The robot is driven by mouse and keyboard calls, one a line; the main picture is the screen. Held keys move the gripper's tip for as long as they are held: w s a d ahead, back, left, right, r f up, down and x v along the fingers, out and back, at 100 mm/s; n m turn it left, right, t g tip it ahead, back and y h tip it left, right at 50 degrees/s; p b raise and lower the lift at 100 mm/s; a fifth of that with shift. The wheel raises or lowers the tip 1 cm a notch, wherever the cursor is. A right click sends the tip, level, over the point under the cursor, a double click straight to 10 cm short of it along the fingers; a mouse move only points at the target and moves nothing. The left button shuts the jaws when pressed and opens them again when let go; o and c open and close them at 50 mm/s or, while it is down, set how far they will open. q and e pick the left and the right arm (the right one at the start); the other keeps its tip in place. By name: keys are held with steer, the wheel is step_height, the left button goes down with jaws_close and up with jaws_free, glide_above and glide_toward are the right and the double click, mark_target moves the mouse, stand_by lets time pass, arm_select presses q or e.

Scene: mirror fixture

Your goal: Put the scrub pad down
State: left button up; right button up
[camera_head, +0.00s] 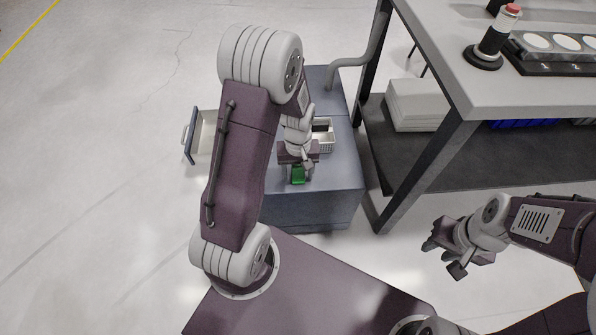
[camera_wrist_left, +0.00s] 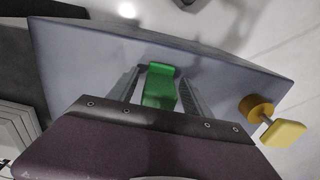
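The scrub pad is a small green block (camera_head: 298,175), above the near part of the blue-grey cabinet top (camera_head: 338,178). My left gripper (camera_head: 298,174) points down at the cabinet with its fingers on either side of the pad, seemingly shut on it. In the left wrist view the green pad (camera_wrist_left: 161,88) lies between the two finger tips (camera_wrist_left: 162,86). I cannot tell whether the pad touches the cabinet top. My right gripper (camera_head: 443,257) is open and empty over the floor at the right.
A drawer (camera_head: 205,140) stands open on the cabinet's left. A grey workbench (camera_head: 452,85) is at the right. A yellow knob-like part (camera_wrist_left: 283,133) shows beside the cabinet.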

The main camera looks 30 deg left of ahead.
mark_target(298, 166)
arm_select(q)
step_height(298, 166, up, 12)
steer(key=p, duration=0.6)
steer(key=shift+r+p, duration=0.15)
steer(key=shift+p, duration=0.15)
steer(key=s+d+r+m+t, duration=0.1)
steer(key=s+d+r+m, duration=0.1)
steer(key=s+d+m, duration=0.2)
steer(key=s+m, duration=0.2)
steer(key=s, duration=0.2)
steer(key=shift+d+r, duration=0.35)
steer(key=shift+d, duration=0.05)
